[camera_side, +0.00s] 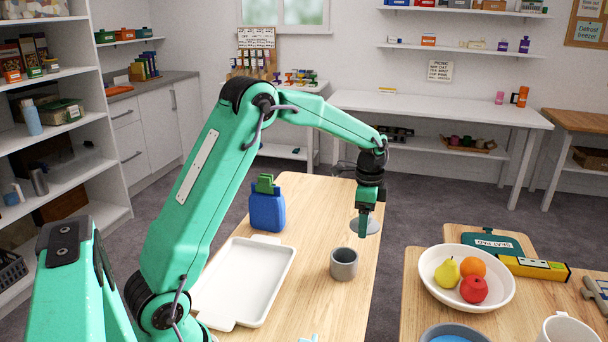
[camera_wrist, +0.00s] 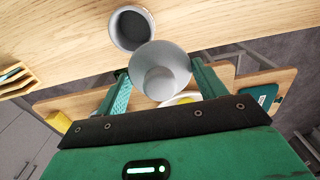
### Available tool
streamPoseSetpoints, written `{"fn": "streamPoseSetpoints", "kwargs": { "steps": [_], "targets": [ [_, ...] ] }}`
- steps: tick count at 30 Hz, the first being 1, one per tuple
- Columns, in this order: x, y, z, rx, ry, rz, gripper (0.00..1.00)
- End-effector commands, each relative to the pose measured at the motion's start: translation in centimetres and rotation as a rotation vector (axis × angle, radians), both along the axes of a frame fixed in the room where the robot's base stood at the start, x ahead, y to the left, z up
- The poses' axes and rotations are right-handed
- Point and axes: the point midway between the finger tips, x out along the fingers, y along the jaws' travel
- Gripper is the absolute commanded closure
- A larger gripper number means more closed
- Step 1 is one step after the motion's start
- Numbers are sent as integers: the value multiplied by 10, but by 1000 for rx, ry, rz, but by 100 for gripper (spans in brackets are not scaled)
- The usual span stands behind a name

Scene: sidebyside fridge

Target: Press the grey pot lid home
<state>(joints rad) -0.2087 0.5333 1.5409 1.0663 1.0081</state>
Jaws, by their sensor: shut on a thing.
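The grey pot (camera_side: 343,264) stands upright and open on the wooden table, near its right edge. In the wrist view the pot (camera_wrist: 131,28) shows its dark inside, at the top. The grey lid (camera_side: 374,228) is a round disc held in the air, above and to the right of the pot in the side view. My gripper (camera_side: 364,228) points down and is shut on the lid. In the wrist view the lid (camera_wrist: 172,62) sits between the two fingers and overlaps the pot's rim in the picture. The lid appears apart from the pot.
A white tray (camera_side: 246,285) lies left of the pot. A blue container (camera_side: 266,211) with a green top stands behind the tray. A second table at right holds a white fruit bowl (camera_side: 440,287) and a yellow level (camera_side: 533,268). A gap separates the tables.

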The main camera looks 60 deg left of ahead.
Motion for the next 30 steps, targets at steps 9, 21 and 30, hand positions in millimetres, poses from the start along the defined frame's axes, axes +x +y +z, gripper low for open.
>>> {"fn": "streamPoseSetpoints", "kwargs": {
  "steps": [9,21,30],
  "targets": [
    [-45,3,9,0,-1,10,46],
    [-56,3,9,1,-1,11,46],
    [-55,3,7,1,-1,11,46]
  ]
}}
